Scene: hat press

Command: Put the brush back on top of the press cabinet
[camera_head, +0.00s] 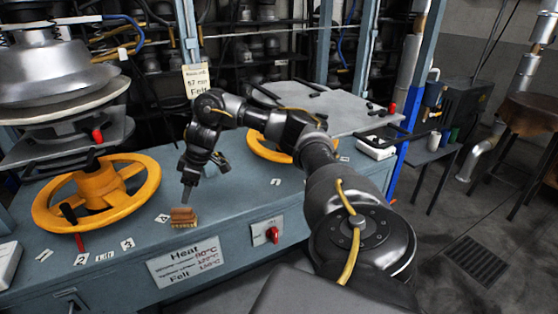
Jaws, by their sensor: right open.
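The brush (183,217), with a brown wooden back and pale bristles, sits bristles-down on the blue-grey top of the press cabinet (215,207), near its front edge above the heat sign. My right gripper (204,178) is open, with its fingers spread wide. One finger points down just above the brush and overlaps its upper edge in the picture; I cannot tell whether they touch. The other finger is off to the right, over bare cabinet top. Nothing shows between the fingers. My left gripper is not in view.
An orange handwheel (97,195) stands left of the brush, and another (268,147) lies partly behind my right arm. A red switch (272,235) is on the cabinet front. A grey plate (320,108) is at the back. Open floor lies to the right.

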